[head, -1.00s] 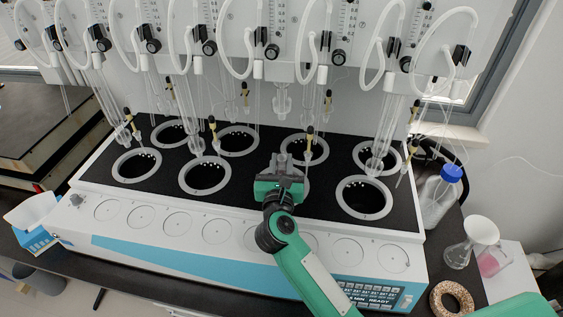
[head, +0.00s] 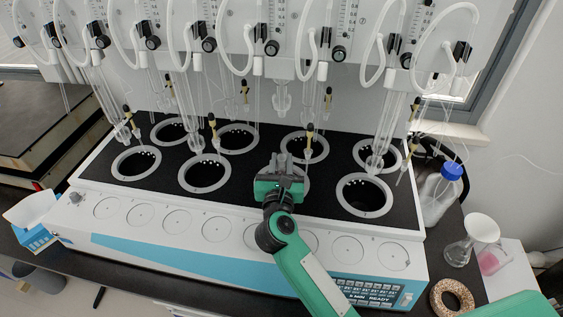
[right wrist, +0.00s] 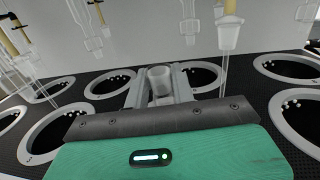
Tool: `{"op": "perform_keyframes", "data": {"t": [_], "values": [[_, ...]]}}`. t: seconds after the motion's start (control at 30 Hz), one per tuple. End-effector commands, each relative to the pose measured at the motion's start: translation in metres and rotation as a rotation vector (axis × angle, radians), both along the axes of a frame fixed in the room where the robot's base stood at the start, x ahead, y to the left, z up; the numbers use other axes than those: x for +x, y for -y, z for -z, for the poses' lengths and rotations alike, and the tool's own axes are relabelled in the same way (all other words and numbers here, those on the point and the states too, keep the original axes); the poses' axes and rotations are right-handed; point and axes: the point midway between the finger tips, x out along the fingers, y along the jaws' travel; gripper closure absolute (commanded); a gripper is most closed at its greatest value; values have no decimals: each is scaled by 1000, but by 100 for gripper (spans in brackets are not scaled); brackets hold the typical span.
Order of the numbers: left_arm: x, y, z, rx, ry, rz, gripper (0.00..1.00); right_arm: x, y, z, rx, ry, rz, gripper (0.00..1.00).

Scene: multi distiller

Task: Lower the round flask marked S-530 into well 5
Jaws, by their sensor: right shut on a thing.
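My right gripper (head: 282,164) is over the third front-row well of the distiller, counted from the left. In the right wrist view its fingers (right wrist: 160,88) are shut on the clear glass neck of a round flask (right wrist: 160,80). The neck looks roughly upright. The flask's body and any S-530 mark are hidden behind the gripper, so I cannot tell how deep it sits. The gripper covers most of that well; a bit of its rim (head: 306,178) shows at the right. I cannot read well numbers, so which is well 5 is unclear. My left gripper is out of view.
The white distiller (head: 240,258) has a black top with two rows of ringed wells. Glass tubes and stoppers hang close behind and above the gripper. A blue-capped bottle (head: 440,192), a flask with a funnel (head: 461,250) and a cork ring (head: 452,298) stand at right.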

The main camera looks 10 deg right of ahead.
Motion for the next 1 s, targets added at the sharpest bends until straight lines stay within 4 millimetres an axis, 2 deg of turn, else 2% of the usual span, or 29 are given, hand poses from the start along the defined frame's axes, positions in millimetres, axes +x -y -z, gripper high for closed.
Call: {"op": "perform_keyframes", "data": {"t": [0.07,0.1,0.2,0.23,0.53,0.67,0.77,1.0], "values": [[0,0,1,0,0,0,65,0,0,1,1,1,0,100],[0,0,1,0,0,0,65,0,0,1,1,1,0,73],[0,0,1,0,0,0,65,0,0,1,0,1,0,53],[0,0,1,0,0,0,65,0,0,1,0,1,0,50],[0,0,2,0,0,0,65,-1,0,3,1,-2,0,50],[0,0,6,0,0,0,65,-11,-4,5,3,-2,-1,50],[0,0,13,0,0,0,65,-28,-8,7,4,-2,-1,50],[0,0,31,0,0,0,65,-80,-23,11,5,-3,0,50]]}}
